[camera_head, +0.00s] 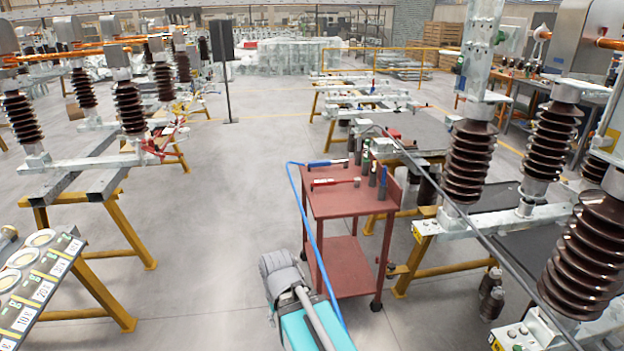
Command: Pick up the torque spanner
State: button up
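Two long-handled tools lie on the top shelf of a red cart. One tool with a blue handle (322,163) lies near the shelf's back edge. The other, with a red handle (328,182), lies in front of it, roughly parallel. Either could be the torque spanner; they are too small to tell apart for sure. Both lie free, with nothing gripping them. Grey and teal parts, which look like mine, show at the bottom centre in front of the cart. No gripper fingers can be made out in this view.
The red cart (345,205) also holds several dark upright tools (373,174) at its right. A blue hose (318,255) runs down its left side. Insulator frames on yellow trestles (120,245) stand left and right (425,228). The floor (215,210) left of the cart is clear.

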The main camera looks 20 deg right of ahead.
aim_at(357, 181)
jog(key=i, duration=1.6)
jog(key=z, duration=0.85)
jog(key=i, duration=0.4)
jog(key=z, duration=0.15)
jog(key=k, duration=0.95)
jog(key=z, duration=0.15)
jog(key=i, duration=0.3)
